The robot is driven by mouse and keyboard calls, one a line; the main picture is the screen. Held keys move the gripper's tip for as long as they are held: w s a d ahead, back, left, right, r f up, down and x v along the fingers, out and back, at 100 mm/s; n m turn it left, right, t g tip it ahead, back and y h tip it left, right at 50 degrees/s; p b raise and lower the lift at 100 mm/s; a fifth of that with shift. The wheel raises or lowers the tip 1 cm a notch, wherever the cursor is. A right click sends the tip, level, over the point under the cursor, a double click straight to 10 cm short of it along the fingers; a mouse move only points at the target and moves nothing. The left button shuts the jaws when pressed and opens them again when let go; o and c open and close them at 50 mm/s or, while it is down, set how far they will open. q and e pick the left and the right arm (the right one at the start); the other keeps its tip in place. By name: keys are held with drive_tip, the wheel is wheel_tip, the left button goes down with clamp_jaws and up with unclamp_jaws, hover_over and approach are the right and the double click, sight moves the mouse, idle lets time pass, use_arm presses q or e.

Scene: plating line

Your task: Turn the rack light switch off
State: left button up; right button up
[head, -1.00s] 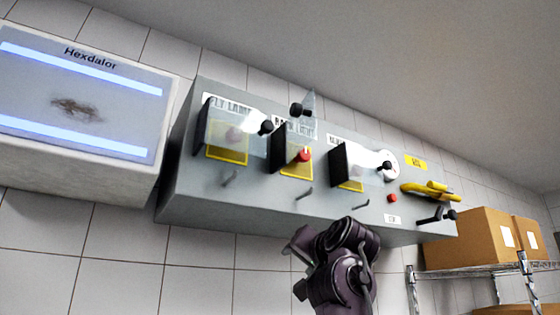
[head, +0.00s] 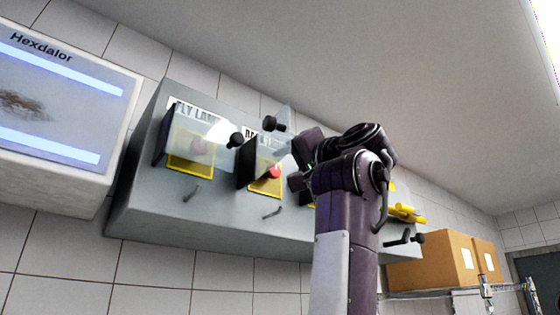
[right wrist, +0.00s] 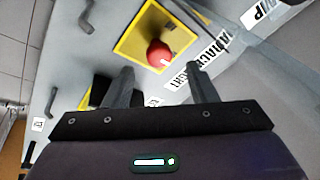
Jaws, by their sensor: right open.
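The rack light switch is a red knob (head: 274,172) with a white mark, on a yellow plate (head: 266,187) in the middle of the grey wall box. Its clear cover (head: 284,116) stands raised, with a black ball handle (head: 272,123). My right gripper (head: 300,165) is open and empty, just right of the knob in the head view. In the right wrist view the red knob (right wrist: 160,54) lies ahead of the gap between the open fingers (right wrist: 161,88), apparently apart from them. My left gripper is out of view.
The fly lamp switch cover (head: 198,138) is closed at left on the grey box (head: 150,205). A yellow handle (head: 405,212) and black lever (head: 405,240) are at far right. Cartons (head: 430,263) stand on a shelf.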

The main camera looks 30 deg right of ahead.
sight(276, 171)
drive_tip(key=p+x, duration=0.1)
drive_tip(key=x, duration=0.3)
drive_tip(key=shift+w+f+p, duration=0.1)
drive_tip(key=shift+w+p, duration=0.15)
drive_tip(key=shift+p, duration=0.1)
drive_tip(key=shift+s, duration=0.15)
drive_tip(key=c, duration=1)
